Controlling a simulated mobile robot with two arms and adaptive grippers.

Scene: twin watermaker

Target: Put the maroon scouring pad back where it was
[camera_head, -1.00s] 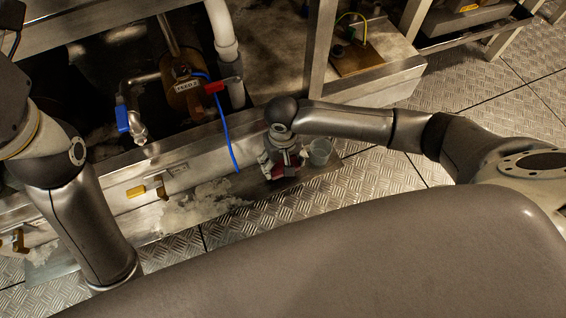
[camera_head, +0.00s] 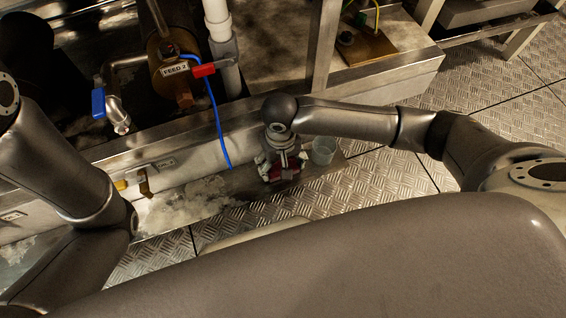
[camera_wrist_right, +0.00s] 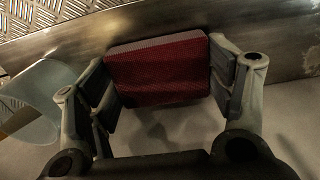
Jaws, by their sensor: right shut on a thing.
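The maroon scouring pad (camera_wrist_right: 158,70) is a reddish block with a paler grey side, held between the finger pads of my right gripper (camera_wrist_right: 165,85) in the right wrist view. In the head view the right gripper (camera_head: 281,165) points down over the metal ledge, and a strip of the maroon pad (camera_head: 284,177) shows below it. I cannot tell whether the pad touches the ledge. My left arm comes in from the left in the head view, but its gripper is not visible.
A clear cup (camera_head: 323,151) stands just right of the right gripper; it also shows in the right wrist view (camera_wrist_right: 40,98). White crusty deposit (camera_head: 185,205) lies on the ledge (camera_head: 240,190) to the left. A blue hose (camera_head: 217,125), red-handled valve (camera_head: 204,70) and blue-handled valve (camera_head: 99,102) are behind.

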